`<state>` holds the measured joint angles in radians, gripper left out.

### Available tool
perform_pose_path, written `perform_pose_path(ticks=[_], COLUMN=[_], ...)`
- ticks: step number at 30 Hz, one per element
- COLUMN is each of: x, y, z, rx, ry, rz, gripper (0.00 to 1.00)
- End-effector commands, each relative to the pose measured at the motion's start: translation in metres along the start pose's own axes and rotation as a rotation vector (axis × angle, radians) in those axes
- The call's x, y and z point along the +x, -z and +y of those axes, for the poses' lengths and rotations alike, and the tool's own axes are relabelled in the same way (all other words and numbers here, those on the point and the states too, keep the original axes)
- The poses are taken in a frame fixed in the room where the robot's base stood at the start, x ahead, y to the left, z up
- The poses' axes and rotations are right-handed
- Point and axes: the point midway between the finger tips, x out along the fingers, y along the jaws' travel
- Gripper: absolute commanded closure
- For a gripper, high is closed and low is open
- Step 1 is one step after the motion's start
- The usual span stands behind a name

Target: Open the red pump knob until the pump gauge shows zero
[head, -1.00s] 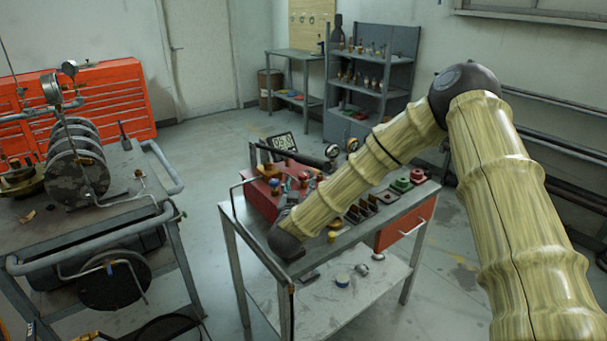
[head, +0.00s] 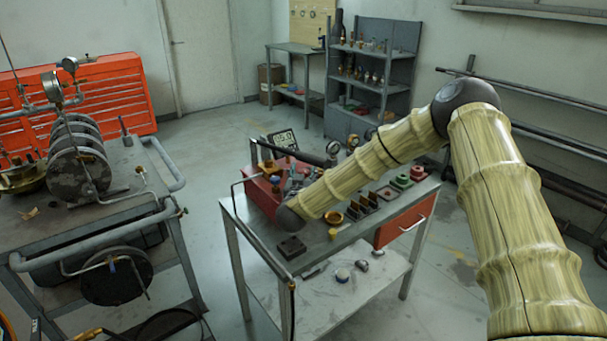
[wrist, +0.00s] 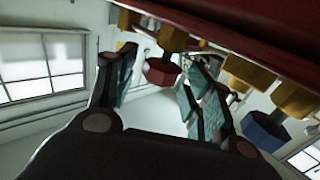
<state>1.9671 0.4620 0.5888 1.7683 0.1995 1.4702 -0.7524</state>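The red pump box (head: 262,196) stands on the near cart, with its digital gauge (head: 285,139) at its back; the digits are too small to read surely. In the wrist view a small red faceted knob (wrist: 162,72) on a brass stem shows between the fingers of my gripper (wrist: 160,68). The fingers are apart, with a visible gap on each side of the knob; I cannot tell how deep it sits between them. A blue knob (wrist: 266,130) is to the right, outside the fingers. In the head view my forearm and wrist partly hide the gripper and the box front.
Brass fittings (wrist: 245,72) and the dark red box edge (wrist: 240,30) lie close to the fingers. A black block (head: 292,247) and several small parts lie on the cart top (head: 325,252). A cart with round discs (head: 75,175) stands at the left. Open floor lies between the carts.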

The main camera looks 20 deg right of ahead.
Motion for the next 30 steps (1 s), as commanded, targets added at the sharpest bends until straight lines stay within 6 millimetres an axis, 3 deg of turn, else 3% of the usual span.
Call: perform_pose_path(ticks=[1,6,17,30], x=[0.0,-0.0001,-0.0001,0.0011], y=[0.0,0.0001,0.0006,-0.0015], z=[0.0,0.0,0.0012,0.0062], rx=[0.0,0.0,-0.001,-0.003], ry=[0.0,0.0,0.046,0.351], rz=[0.0,0.0,0.001,0.002], gripper=[0.62,0.92,0.92,0.92])
